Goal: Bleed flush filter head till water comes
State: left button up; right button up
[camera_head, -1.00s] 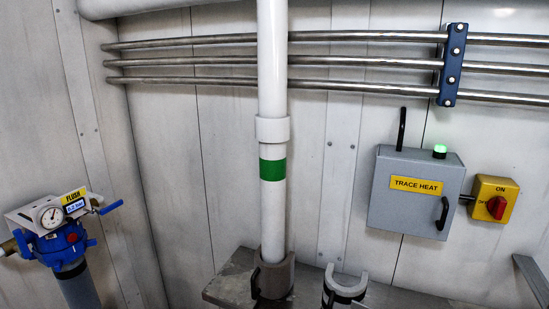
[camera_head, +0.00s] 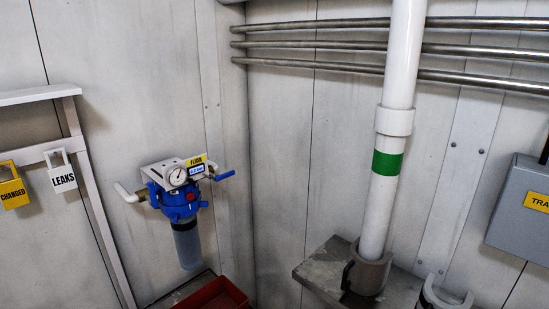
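The flush filter head (camera_head: 176,200) is blue and is mounted on the wall left of the room corner. A grey filter bowl (camera_head: 187,245) hangs below it. A round pressure gauge (camera_head: 177,177) sits on top, beside a yellow "FLUSH" label (camera_head: 196,161). A blue lever handle (camera_head: 225,175) sticks out to the right. No water is visible at the head. Neither of my grippers is in view.
A red tray (camera_head: 222,292) lies below the filter. A white pipe with a green band (camera_head: 386,163) stands in a bracket on a grey ledge (camera_head: 318,268) to the right. A white rack (camera_head: 75,125) with "LEAKS" (camera_head: 63,179) and "CHANGED" (camera_head: 14,192) tags stands left. A grey box (camera_head: 520,215) is at right.

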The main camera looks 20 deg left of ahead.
aim_at(190, 197)
jog(key=j+u, duration=0.1)
jog(key=u, duration=0.7)
jog(key=j+u, duration=0.15)
jog(key=u, duration=0.25)
